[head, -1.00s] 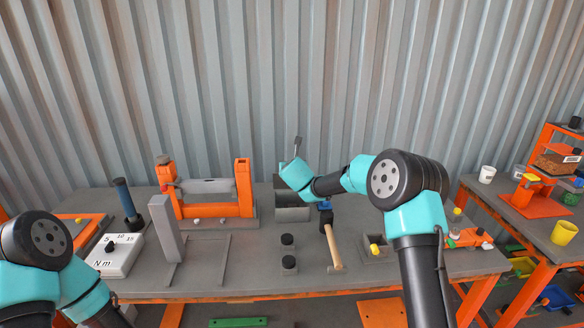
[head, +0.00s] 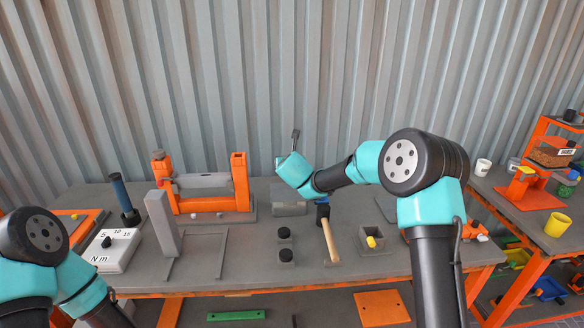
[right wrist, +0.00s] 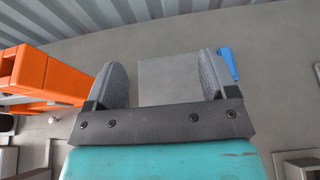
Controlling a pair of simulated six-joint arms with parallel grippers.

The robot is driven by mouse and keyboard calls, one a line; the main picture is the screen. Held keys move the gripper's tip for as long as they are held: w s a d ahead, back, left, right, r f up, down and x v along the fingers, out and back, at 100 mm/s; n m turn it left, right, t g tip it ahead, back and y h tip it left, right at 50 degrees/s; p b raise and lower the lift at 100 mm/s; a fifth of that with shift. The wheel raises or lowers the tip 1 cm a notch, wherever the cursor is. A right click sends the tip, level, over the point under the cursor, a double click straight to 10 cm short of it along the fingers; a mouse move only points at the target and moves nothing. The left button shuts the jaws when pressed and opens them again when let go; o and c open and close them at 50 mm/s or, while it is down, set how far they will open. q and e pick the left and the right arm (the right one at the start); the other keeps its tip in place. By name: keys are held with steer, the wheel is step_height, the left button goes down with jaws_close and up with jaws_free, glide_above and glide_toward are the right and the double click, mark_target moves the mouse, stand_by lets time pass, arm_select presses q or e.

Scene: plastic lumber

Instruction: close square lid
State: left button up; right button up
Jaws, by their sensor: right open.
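The grey box (head: 289,209) stands towards the back of the bench in the head view, partly behind my right wrist. Its square lid (head: 288,197) appears to lie flat over the box. In the right wrist view the lid shows as a plain grey square (right wrist: 166,82) beyond the fingers. My right gripper (right wrist: 161,82) is open, with nothing seen between its fingers. In the head view the right gripper (head: 287,150) is above and behind the box, fingers upward. My left gripper is out of view; only left arm links show.
An orange frame (head: 240,182) with a grey bar stands left of the box. Two black knobs (head: 284,233) stand in front.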

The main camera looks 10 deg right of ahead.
steer(key=v, duration=1.2)
steer(key=shift+s+f, duration=0.1)
steer(key=shift+s, duration=0.05)
